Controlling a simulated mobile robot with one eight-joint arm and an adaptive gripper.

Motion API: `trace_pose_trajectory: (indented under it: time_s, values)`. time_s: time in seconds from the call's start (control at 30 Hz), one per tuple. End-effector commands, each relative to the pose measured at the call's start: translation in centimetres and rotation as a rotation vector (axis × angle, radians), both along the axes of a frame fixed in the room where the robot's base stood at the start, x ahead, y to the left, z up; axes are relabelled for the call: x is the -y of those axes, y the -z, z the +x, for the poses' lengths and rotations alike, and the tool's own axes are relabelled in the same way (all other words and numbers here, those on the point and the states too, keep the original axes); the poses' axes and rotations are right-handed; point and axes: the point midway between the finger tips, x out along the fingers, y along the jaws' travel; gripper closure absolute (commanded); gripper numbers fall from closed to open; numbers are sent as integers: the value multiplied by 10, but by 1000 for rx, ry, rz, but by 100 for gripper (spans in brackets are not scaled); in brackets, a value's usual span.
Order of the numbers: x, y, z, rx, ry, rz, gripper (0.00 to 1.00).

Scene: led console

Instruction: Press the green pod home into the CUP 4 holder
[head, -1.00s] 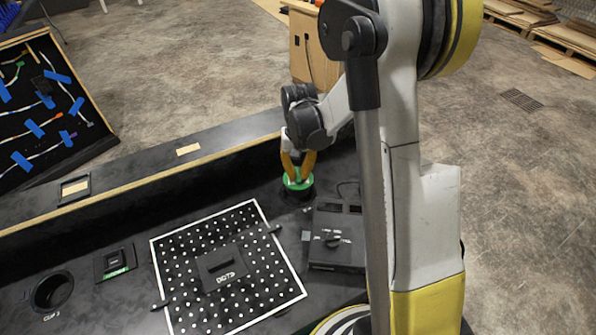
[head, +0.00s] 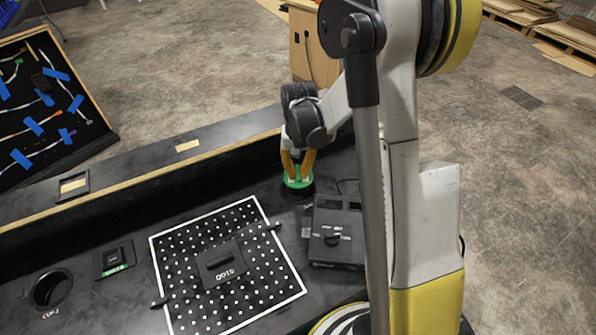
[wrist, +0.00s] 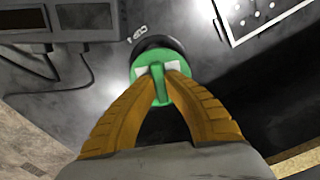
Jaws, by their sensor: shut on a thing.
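The green pod (head: 298,181) is at the far side of the black console, right of the dotted panel. My gripper (head: 299,170) points down at it with its orange fingers shut on it. In the wrist view my gripper (wrist: 158,78) pinches the raised green bar across the top of the pod (wrist: 140,62). A black round holder (wrist: 158,44) shows as a dark rim around the pod's far side. The pod covers the holder's opening, so I cannot tell how deep it sits.
A dotted panel (head: 172,270) with a white border lies left of the pod. A black box with a knob (head: 335,238) stands close in front on the right. An empty round holder (head: 51,290) is at the far left. The console's raised back wall (head: 130,203) runs behind.

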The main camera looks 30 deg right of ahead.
Motion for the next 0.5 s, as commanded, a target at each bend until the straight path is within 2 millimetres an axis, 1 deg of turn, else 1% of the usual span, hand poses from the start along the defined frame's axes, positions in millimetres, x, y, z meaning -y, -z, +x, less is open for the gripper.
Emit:
trace_pose_trajectory:
  time_s: [0.5]
  values:
    - [0,11,0,0,0,0,100]
